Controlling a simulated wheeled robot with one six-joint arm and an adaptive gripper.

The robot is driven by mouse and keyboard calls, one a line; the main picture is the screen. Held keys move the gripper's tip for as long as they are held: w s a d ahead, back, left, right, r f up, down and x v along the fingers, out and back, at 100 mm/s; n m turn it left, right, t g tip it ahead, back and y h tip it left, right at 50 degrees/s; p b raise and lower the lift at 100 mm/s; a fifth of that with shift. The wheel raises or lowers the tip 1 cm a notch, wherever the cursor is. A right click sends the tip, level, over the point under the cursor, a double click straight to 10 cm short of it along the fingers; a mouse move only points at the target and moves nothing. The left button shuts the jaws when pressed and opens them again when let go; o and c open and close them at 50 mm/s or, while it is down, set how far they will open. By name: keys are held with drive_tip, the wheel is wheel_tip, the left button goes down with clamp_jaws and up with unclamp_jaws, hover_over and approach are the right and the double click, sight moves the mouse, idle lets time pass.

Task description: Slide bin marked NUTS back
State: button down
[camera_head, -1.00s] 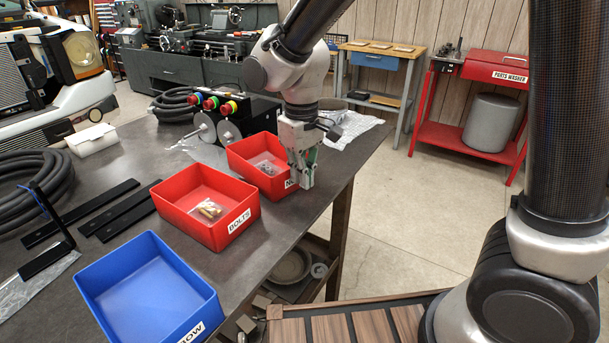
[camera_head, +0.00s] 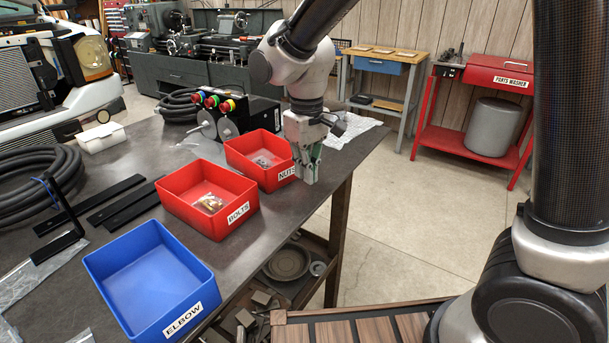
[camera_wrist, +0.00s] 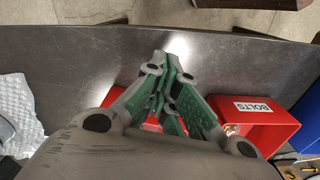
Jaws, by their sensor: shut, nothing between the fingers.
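The red bin marked NUTS (camera_head: 243,152) stands on the dark workbench, with small grey parts in it. Its label faces the front edge and is partly covered by my gripper. My gripper (camera_head: 310,180) is shut and empty, pointing down close to the right end of the bin's labelled front wall. I cannot tell whether it touches. In the wrist view my closed fingers (camera_wrist: 168,60) hang over the bench, and a red bin wall (camera_wrist: 128,104) shows partly hidden behind them.
The red BOLTS bin (camera_head: 170,191) and blue ELBOW bin (camera_head: 197,288) stand nearer on the bench (camera_head: 262,222). A control box with coloured buttons (camera_head: 262,112) stands behind the NUTS bin. Black bars (camera_head: 118,198) and a hose (camera_head: 25,200) lie left.

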wheel_tip(320, 180, up, 8)
drive_tip(key=s+d+r+m+t, duration=0.1)
drive_tip(key=s+d, duration=0.4)
drive_tip(key=d, duration=0.5)
drive_tip(key=s+d+r+m+t, duration=0.2)
drive_tip(key=s+d+m, duration=0.2)
drive_tip(key=d, duration=0.7)
drive_tip(key=s+d+r+m+t, duration=0.1)
drive_tip(key=s+d+m, duration=0.1)
drive_tip(key=s+d, duration=0.5)
drive_tip(key=shift+d+r+m, duration=0.2)
drive_tip(key=shift+d+m, duration=0.2)
drive_tip(key=shift+d, duration=1.3)
